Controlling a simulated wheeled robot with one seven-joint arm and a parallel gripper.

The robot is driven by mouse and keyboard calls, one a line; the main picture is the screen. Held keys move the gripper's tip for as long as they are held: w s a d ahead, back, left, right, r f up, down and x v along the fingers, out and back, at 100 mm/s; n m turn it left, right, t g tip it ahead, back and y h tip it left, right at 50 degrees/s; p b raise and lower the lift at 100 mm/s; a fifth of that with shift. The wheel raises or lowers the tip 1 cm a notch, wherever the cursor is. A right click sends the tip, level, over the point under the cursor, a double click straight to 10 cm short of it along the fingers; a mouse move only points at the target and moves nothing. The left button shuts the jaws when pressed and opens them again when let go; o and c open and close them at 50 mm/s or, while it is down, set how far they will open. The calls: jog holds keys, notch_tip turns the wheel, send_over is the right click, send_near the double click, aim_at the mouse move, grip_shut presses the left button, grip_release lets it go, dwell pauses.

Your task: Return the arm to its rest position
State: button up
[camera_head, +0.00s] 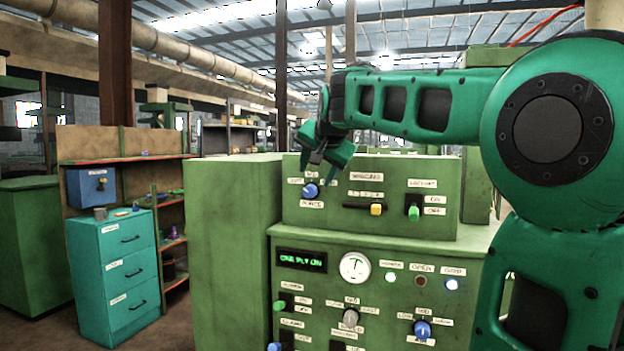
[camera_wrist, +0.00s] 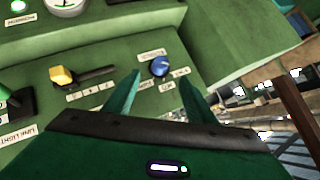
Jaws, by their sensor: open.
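My gripper (camera_head: 322,160) is at the end of my raised green arm, in front of the upper box of a green control panel (camera_head: 375,235). In the wrist view my gripper (camera_wrist: 158,92) shows two green fingers spread apart with nothing between them. A blue knob (camera_head: 311,190) lies just by the fingertips in the head view. In the wrist view the blue knob (camera_wrist: 160,67) shows beyond the gap between the fingers. I cannot tell whether a finger touches it.
The upper box also has a yellow slider (camera_head: 376,209) and a green switch (camera_head: 414,213). Below are a lit display (camera_head: 301,261), a round gauge (camera_head: 354,267) and several knobs. A green cabinet (camera_head: 230,250) stands left of the panel; a teal drawer unit (camera_head: 112,275) stands farther left.

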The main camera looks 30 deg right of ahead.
jog(key=shift+f, duration=0.1)
dwell(0.3)
jog(key=s+f+n+g+y, duration=0.1)
jog(key=s+f+n+g, duration=0.3)
jog(key=s+f, duration=1.45)
jog(key=s+a+f+g+y, duration=0.1)
jog(key=s+a+f+g, duration=0.2)
jog(key=s+f, duration=0.6)
jog(key=s+a+f+n+g+y, duration=0.1)
jog(key=s+a+f+g+y, duration=0.1)
jog(key=s+f, duration=0.7)
jog(key=shift+s+a+n+g, duration=0.3)
jog(key=shift+s+a+g, duration=0.25)
jog(key=shift+s, duration=0.4)
jog(key=shift+w+f, duration=0.3)
jog(key=shift+w, duration=0.35)
jog(key=shift+c, duration=0.4)
